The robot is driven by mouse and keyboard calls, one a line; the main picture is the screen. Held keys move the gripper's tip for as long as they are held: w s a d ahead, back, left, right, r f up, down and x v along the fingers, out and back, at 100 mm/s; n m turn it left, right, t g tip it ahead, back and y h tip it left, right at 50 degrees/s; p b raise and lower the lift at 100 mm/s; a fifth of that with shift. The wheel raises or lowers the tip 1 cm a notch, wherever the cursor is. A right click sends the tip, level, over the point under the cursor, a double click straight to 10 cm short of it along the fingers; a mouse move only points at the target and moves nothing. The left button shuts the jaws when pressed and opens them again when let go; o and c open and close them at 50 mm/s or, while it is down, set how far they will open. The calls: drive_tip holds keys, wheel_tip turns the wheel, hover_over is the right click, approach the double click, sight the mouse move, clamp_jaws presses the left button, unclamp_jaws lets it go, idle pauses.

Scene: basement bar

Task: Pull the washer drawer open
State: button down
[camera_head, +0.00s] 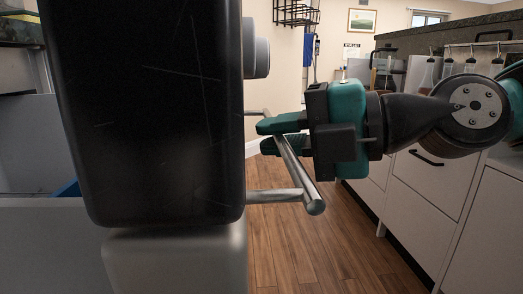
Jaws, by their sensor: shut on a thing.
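The black front of the washer drawer (150,110) stands large and close in the left half, seen from its side. Its metal bar handle (297,170) stands out to the right on metal posts. My gripper (270,137) reaches in from the right and is shut on the handle's bar, its teal fingers above and below it near the far end. The near end of the bar is free. Grey panels (48,245) lie left of the black front, with a bit of blue (68,189) between them.
A pale cabinet (430,185) with dark handles and a dark counter (450,45) stands at the right. Glasses (470,68) hang by it. Open wooden floor (305,250) lies between the cabinet and the drawer front. A black wire rack (296,14) is on the back wall.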

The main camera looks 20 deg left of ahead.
drive_tip(key=shift+w+d, duration=0.25)
drive_tip(key=shift+d, duration=0.25)
drive_tip(key=c, duration=1.2)
unclamp_jaws()
drive_tip(key=w+d+r+p, duration=0.1)
drive_tip(key=d+r+p, duration=0.2)
drive_tip(key=d+p, duration=1.2)
drive_tip(key=shift+d+r+p, duration=0.15)
drive_tip(key=shift+d+p, duration=0.15)
drive_tip(key=shift+d, duration=0.75)
